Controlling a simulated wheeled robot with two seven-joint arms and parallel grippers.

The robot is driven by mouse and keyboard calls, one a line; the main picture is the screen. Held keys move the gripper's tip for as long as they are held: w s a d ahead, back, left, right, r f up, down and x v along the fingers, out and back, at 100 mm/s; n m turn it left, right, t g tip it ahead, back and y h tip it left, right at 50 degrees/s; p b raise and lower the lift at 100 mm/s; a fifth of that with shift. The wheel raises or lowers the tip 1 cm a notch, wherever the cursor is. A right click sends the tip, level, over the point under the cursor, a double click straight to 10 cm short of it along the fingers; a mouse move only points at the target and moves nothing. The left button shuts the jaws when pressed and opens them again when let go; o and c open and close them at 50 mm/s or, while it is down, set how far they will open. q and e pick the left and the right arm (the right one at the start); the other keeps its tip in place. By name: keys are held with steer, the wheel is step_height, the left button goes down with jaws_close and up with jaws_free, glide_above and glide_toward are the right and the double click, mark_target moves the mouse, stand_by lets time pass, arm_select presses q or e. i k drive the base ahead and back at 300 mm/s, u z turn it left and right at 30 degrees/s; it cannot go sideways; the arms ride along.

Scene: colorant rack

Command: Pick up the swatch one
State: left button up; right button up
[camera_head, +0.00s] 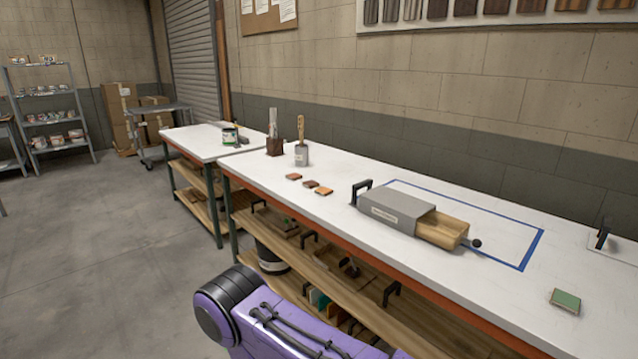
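Three small wood-coloured swatches lie in a loose row on the white bench top: a reddish-brown one (293,177) at the left, a darker one (311,184) in the middle, and an orange-brown one (324,191) at the right. A green-topped square piece (565,301) lies alone near the bench's front edge at the lower right. I cannot tell which piece is swatch one. A purple link of my arm shows at the bottom centre, in front of the bench. Neither of my grippers is in view.
A grey sleeve box (395,207) with a wooden block (441,229) sticking out sits partly inside a blue tape outline (536,247). A can with a brush (301,154) stands behind the swatches. Lower shelves (310,270) hold dark-handled items. Bench top around the green piece is clear.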

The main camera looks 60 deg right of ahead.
mark_target(324, 191)
steer(key=z, duration=0.45)
steer(key=i, duration=1.5)
steer(key=z, duration=1.8)
steer(key=i, duration=0.9)
steer(key=z, duration=1.05)
